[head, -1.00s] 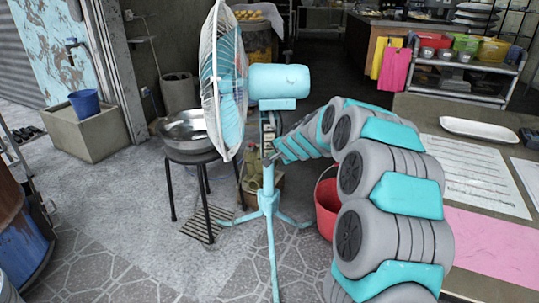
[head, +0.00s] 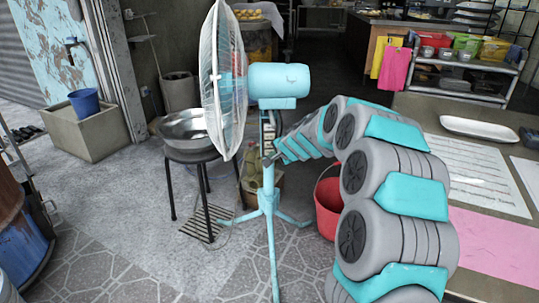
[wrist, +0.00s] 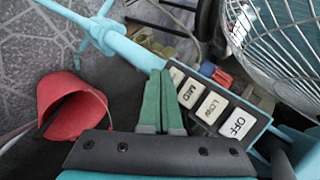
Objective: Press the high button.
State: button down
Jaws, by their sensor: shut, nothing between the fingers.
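The turquoise standing fan (head: 278,81) stands in the middle of the head view. Its dark button panel is on the pole; the buttons (head: 268,135) are small there. In the wrist view the panel carries a row of pale buttons: OFF (wrist: 238,123), LOW (wrist: 211,108), MID (wrist: 190,92) and a fourth button (wrist: 176,76) at the far end. The fourth button is partly hidden by my fingertips and its label cannot be read. My gripper (wrist: 160,73) is shut and empty, its green fingertips beside the fourth button. I cannot tell whether they touch it.
A red bucket (head: 328,208) is on the floor behind my arm. A stool (head: 192,156) with a metal bowl (head: 186,132) stands left of the fan. A counter (head: 420,110) with papers is at right.

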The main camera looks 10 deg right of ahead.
jog(key=shift+s, duration=0.25)
jog(key=shift+s, duration=0.1)
jog(key=s, duration=0.3)
jog(key=s+b, duration=0.1)
jog(key=shift+s+a, duration=0.35)
jog(key=shift+s, duration=0.05)
jog(key=shift+s, duration=0.1)
